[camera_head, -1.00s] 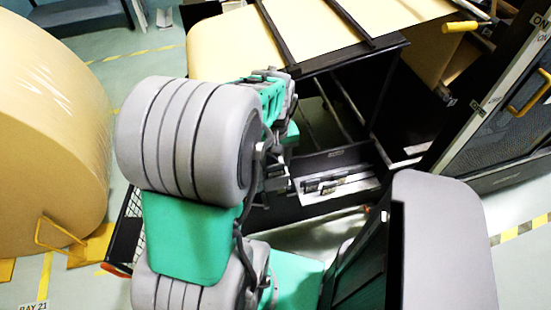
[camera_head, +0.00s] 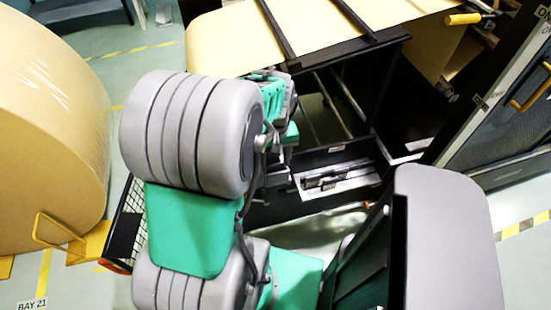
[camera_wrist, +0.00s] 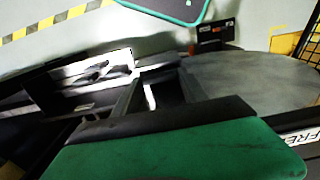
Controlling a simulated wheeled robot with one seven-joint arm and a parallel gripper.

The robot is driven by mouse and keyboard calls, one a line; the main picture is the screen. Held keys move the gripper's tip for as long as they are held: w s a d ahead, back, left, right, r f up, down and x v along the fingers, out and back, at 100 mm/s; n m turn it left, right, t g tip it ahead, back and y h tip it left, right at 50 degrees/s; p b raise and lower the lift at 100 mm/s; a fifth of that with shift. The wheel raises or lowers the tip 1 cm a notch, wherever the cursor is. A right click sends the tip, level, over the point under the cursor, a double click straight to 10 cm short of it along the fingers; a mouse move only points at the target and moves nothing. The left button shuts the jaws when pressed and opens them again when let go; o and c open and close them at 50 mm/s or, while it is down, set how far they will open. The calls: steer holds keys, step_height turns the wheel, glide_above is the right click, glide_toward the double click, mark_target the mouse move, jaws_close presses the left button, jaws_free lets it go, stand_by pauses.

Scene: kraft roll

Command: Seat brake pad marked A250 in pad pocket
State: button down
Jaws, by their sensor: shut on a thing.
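My gripper (camera_head: 279,178) is mostly hidden behind my grey and green arm in the head view, just left of a pale tray. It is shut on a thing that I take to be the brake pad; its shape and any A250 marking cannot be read. The pale tray (camera_head: 345,185) sits low at the front of the dark frame and holds dark flat pieces (camera_head: 325,184). The tray also shows in the wrist view (camera_wrist: 122,58), at upper left. A green block with a black edge fills the bottom of the wrist view. I cannot make out the pad pocket.
A dark frame (camera_head: 385,90) carries a kraft roll (camera_head: 340,22) behind the tray. Another large roll (camera_head: 50,120) stands at the left, with a yellow chock (camera_head: 92,243) at its base. A mesh-panelled door with a yellow handle (camera_head: 530,90) is at the right.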

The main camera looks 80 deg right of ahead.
steer(key=shift+f, duration=0.2)
steer(key=c, duration=0.5)
jaws_free()
step_height(320, 180, up, 8)
steer(key=shift+f, duration=0.1)
stand_by(0.4)
